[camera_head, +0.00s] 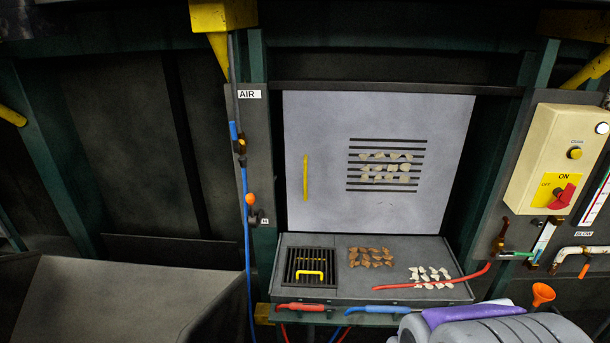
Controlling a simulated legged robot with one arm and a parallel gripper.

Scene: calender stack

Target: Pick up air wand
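Two wand-like handles lie along the front edge of the grey bench. The red handle (300,307) is at the left, and the blue handle (388,310) is at the middle. I cannot tell for sure which one is the air wand. A blue hose (247,220) hangs from the post under the AIR label (250,94), and its lower end runs out of the frame. I cannot make out my gripper in this view, so its state is hidden.
The bench (340,291) bears a grate (309,262) with a yellow handle, brown pieces (370,257), white pieces (431,275) and a red curved tube (440,283). A control box (545,150) is at right. A grey bulky shape (490,329) fills the lower right.

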